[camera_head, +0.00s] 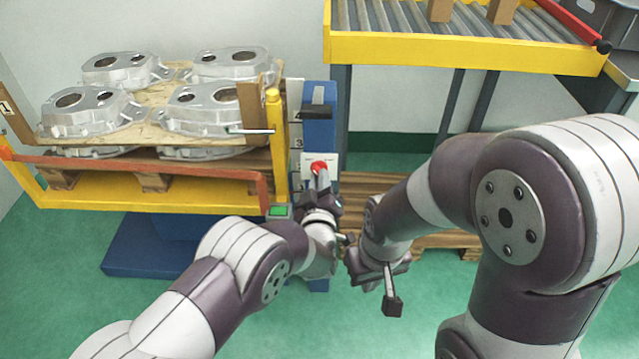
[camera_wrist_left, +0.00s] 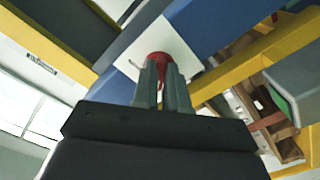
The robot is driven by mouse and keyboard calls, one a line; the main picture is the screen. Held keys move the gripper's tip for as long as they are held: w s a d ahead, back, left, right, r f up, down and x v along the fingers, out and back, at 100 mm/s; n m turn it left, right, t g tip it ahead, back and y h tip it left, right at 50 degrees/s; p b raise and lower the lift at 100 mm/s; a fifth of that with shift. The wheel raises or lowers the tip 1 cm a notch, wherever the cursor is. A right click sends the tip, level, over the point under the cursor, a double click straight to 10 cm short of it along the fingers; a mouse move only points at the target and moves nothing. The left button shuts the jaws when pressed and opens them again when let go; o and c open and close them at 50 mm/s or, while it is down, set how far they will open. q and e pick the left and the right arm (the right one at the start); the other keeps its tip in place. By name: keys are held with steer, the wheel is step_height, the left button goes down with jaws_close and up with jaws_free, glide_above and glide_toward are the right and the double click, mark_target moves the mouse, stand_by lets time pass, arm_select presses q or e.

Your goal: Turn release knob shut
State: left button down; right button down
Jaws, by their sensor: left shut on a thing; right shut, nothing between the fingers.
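The red release knob (camera_head: 319,166) sits on a white plate (camera_head: 310,160) on the front of a blue post (camera_head: 318,130), right of the loaded pallet. In the left wrist view the red knob (camera_wrist_left: 159,60) shows between and just beyond my fingertips. My left gripper (camera_head: 321,176) is at the knob and shut on it; the fingers cover part of the knob. The marks on the plate are too small to read. My right gripper (camera_head: 391,300) is shut and empty, low in front of the wooden pallet on the floor.
Several aluminium castings (camera_head: 90,110) lie on a wooden board (camera_head: 150,97) in a yellow frame (camera_head: 160,198) at left. An orange-red bar (camera_head: 140,164) runs along its front. A yellow-edged roller conveyor (camera_head: 460,50) stands at the back right. A wooden pallet (camera_head: 440,240) lies behind my right arm.

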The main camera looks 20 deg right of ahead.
arm_select(q)
steer(key=shift+f+n, duration=0.1)
steer(key=shift+n, duration=0.8)
steer(key=c, duration=1.2)
jaws_free()
steer(key=shift+o, duration=0.2)
steer(key=p+v, duration=0.3)
steer(key=v, duration=0.9)
steer(key=shift+s+p, duration=0.35)
steer(key=shift+s, duration=0.05)
